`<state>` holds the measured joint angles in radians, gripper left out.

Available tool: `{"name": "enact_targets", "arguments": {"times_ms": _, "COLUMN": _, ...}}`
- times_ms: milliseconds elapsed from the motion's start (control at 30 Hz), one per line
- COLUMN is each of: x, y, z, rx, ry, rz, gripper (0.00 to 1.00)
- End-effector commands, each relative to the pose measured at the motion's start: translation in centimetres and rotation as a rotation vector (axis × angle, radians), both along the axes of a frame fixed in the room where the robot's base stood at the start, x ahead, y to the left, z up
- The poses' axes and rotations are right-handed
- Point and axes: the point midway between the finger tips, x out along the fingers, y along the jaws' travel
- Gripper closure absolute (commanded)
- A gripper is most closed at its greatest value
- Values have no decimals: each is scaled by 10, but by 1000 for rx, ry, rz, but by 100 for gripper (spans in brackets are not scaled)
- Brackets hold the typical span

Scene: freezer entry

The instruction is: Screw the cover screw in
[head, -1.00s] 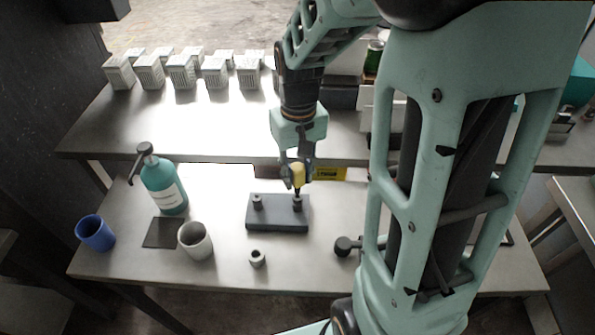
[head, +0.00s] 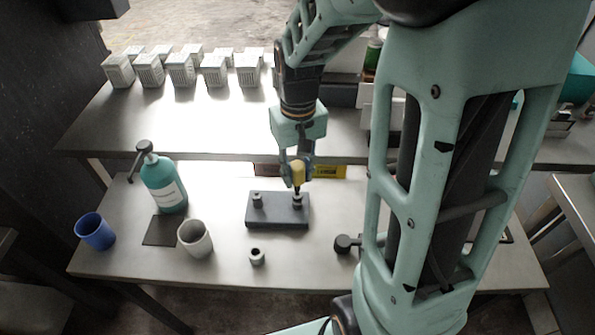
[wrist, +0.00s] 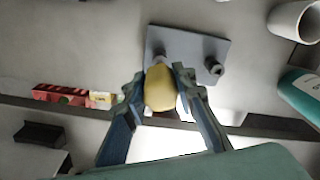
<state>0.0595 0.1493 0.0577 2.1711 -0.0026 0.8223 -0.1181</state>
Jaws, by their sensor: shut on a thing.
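My gripper (head: 298,172) is shut on a yellow screwdriver handle (head: 298,172), which also shows between the fingers in the wrist view (wrist: 160,88). The driver points down, with its dark shaft over the right post of a dark grey block (head: 277,222) on the near table. The block also shows in the wrist view (wrist: 187,42). The left post (head: 258,200) of the block stands free. A screw itself cannot be made out; the driver and gripper hide the top of the right post in the wrist view.
A small grey ring-like part (head: 257,257) lies in front of the block. To the left are a grey cup (head: 195,238), a teal pump bottle (head: 163,184), a dark mat (head: 160,231) and a blue cup (head: 95,231). White ribbed boxes (head: 182,70) stand on the back table.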

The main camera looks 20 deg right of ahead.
Motion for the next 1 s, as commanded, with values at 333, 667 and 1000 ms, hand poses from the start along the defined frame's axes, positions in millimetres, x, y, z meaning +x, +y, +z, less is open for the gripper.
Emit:
{"name": "enact_targets", "arguments": {"times_ms": 333, "x": 0, "y": 0, "z": -5, "rx": 0, "ry": 0, "rz": 0, "gripper": 100}}
{"name": "enact_targets", "arguments": {"times_ms": 667, "x": 0, "y": 0, "z": -12, "rx": 0, "ry": 0, "rz": 0, "gripper": 100}}
{"name": "enact_targets", "arguments": {"times_ms": 1000, "x": 0, "y": 0, "z": -18, "rx": 0, "ry": 0, "rz": 0, "gripper": 100}}
